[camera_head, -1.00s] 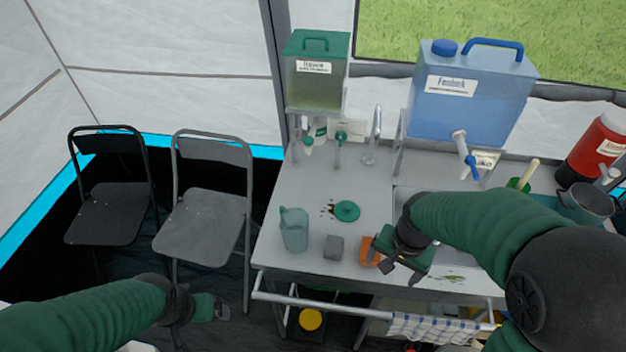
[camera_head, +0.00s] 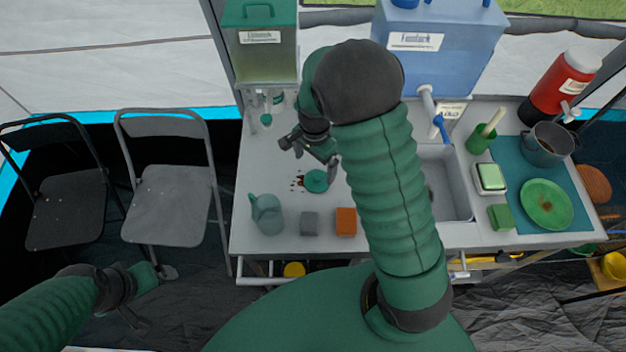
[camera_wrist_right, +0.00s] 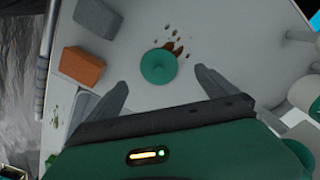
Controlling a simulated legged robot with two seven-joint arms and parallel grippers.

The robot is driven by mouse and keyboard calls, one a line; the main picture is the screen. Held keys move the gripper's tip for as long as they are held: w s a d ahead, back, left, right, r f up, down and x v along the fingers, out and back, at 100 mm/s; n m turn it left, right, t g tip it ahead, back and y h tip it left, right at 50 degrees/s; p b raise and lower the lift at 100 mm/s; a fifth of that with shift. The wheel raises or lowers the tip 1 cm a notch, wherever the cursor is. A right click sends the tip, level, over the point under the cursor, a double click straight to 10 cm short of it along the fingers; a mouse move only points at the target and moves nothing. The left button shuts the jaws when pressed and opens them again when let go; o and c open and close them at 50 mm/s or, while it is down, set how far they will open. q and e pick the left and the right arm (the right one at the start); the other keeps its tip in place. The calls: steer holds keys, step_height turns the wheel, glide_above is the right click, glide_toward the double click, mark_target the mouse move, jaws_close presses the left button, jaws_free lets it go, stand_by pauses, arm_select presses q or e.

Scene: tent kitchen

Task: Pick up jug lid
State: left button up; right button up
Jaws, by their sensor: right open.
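The jug lid (camera_head: 316,181) is a round green disc with a small knob, lying flat on the grey counter beside brown spots. It also shows in the right wrist view (camera_wrist_right: 158,66). My right gripper (camera_head: 309,158) is open and empty above the lid. In the right wrist view its two fingers (camera_wrist_right: 160,80) are spread to either side of the lid, apart from it. The grey-green jug (camera_head: 267,214) stands nearer the counter's front edge. My left gripper (camera_head: 155,290) is low at the left, away from the counter; its jaws are unclear.
A grey block (camera_head: 309,223) and an orange sponge (camera_head: 346,222) lie near the front edge. A green dispenser (camera_head: 262,55) and blue water container (camera_head: 437,45) stand at the back. The sink (camera_head: 448,185) and a green plate (camera_head: 546,204) are to the right.

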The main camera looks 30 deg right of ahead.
mark_target(317, 177)
steer(key=f, duration=0.2)
steer(key=d, duration=0.1)
steer(key=shift+w+f, duration=0.35)
steer(key=shift+f, duration=0.05)
steer(key=f, duration=0.2)
steer(key=s+f, duration=0.1)
steer(key=f, duration=0.1)
steer(key=shift+d, duration=0.35)
steer(key=shift+a+f+p, duration=0.15)
steer(key=shift+f+p, duration=0.15)
steer(key=shift+f, duration=0.05)
steer(key=shift+w+a, duration=0.15)
steer(key=shift+a, duration=0.4)
steer(key=c, duration=0.4)
steer(key=shift+d, duration=0.35)
steer(key=c, duration=1)
arm_select(q)
steer(key=shift+w+d+r, duration=0.15)
steer(key=shift+d+r, duration=0.15)
steer(key=shift+d, duration=0.3)
arm_select(e)
steer(key=shift+a, duration=0.1)
